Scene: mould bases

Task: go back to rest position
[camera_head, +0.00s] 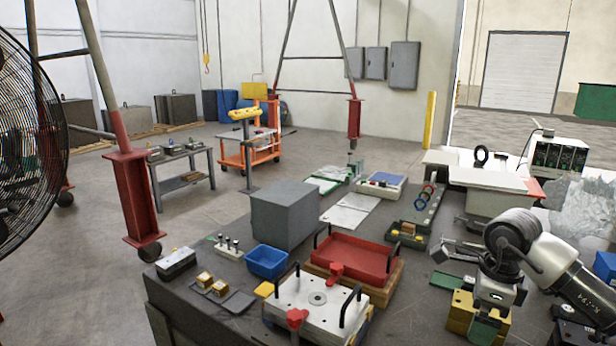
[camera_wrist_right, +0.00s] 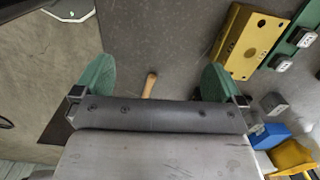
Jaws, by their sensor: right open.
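My right gripper (camera_head: 486,322) is at the lower right of the head view, beside a yellow block, below my bent right arm. In the right wrist view its two green fingertips stand wide apart, with the gripper (camera_wrist_right: 156,82) open and nothing held between them. A short wooden handle (camera_wrist_right: 150,84) shows between the fingers against the grey surface; I cannot tell its height gap from the gripper. My left gripper is not in the head view.
The yellow block (camera_wrist_right: 252,42) lies right of the fingers. The dark bench holds a red tray (camera_head: 352,258), a white mould plate (camera_head: 318,300), a blue bin (camera_head: 266,261) and a large grey block (camera_head: 284,212). A white table (camera_head: 475,172) with instruments stands behind my arm.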

